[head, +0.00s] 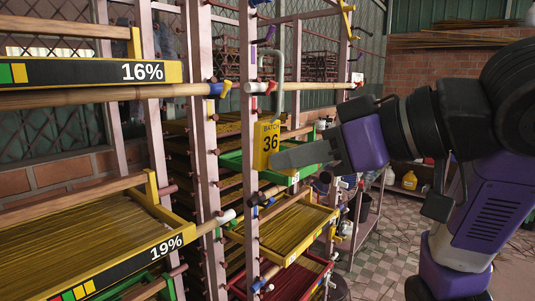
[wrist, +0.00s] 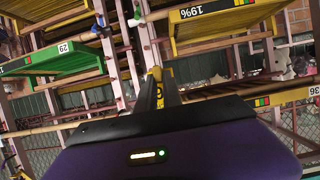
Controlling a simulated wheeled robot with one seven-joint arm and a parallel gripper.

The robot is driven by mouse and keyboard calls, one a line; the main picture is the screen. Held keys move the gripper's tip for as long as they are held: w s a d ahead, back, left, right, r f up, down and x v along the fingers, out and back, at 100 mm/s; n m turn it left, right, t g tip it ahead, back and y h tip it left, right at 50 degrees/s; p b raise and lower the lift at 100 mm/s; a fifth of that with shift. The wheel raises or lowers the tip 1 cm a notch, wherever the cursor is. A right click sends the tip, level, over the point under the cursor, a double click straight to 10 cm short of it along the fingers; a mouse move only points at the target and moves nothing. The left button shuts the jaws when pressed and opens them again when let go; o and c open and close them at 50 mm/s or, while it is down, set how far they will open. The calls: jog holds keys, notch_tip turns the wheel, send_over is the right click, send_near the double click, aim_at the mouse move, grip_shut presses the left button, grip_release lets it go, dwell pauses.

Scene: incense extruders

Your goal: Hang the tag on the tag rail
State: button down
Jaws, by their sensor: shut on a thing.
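The yellow tag (head: 267,146), marked "BATCH 36", hangs upright at the tip of my gripper (head: 285,156) in the head view. My gripper is shut on the tag near its lower right edge. A grey hook (head: 281,98) rises from the tag and bends over at the top. A pale horizontal pole (head: 318,86), possibly the tag rail, shows beside the hook; I cannot tell whether the hook is around it or in front of it. In the wrist view the tag (wrist: 156,84) is seen nearly edge-on between the fingers.
Rack posts (head: 203,130) and several incense trays stand left of and below my gripper. A yellow-framed tray (head: 292,228) lies below the tag. Pole ends stick out of the rack near my gripper. A yellow bottle (head: 409,181) stands at the back right; the tiled floor (head: 385,240) is partly clear.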

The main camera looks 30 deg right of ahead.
jog(key=shift+s+d+r+p, duration=0.1)
jog(key=shift+s+r+p, duration=0.2)
jog(key=shift+r+p, duration=0.4)
jog(key=shift+s+d+r+p, duration=0.1)
jog(key=shift+s+r+p, duration=0.15)
jog(key=shift+r+p, duration=0.4)
jog(key=s+d+b, duration=0.2)
jog(key=s+b, duration=0.1)
jog(key=s, duration=0.5)
jog(key=shift+s+d+b, duration=0.25)
jog(key=shift+d+b, duration=0.1)
jog(key=shift+b, duration=0.05)
